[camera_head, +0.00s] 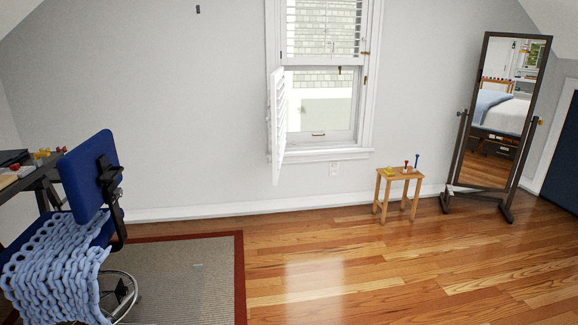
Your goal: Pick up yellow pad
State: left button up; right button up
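A small yellow item (390,171) lies on the left part of the top of a small wooden stool (399,177) by the far wall. It is too small to tell for sure whether it is the yellow pad. More small yellow and red items (42,153) are on the dark desk (38,176) at the left edge, also too small to make out. Neither of my grippers is in view.
A blue office chair (88,178) with a light blue knitted throw (55,270) stands before the desk. A red-bordered rug (190,275) lies beside it. Small red and blue items (417,161) share the stool. A standing mirror (507,105) is right of it. Wooden floor (340,275) is clear.

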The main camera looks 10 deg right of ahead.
aim_at(389, 172)
jog(key=i+z, duration=0.1)
jog(key=i, duration=0.45)
jog(key=i+z, duration=0.15)
jog(key=i, duration=0.45)
jog(key=i+j+z, duration=0.1)
jog(key=i, duration=0.45)
jog(key=i+j+z, duration=0.15)
jog(key=i, duration=0.45)
jog(key=i+l+z, duration=0.3)
jog(key=i, duration=0.65)
jog(key=i+z, duration=0.35)
jog(key=i, duration=0.6)
jog(key=i+j+z, duration=0.3)
jog(key=i, duration=0.7)
jog(key=i+z, duration=0.25)
jog(key=i, duration=0.25)
jog(key=i+j+z, duration=0.2)
jog(key=i, duration=0.3)
jog(key=i+j+z, duration=0.25)
jog(key=i, duration=0.2)
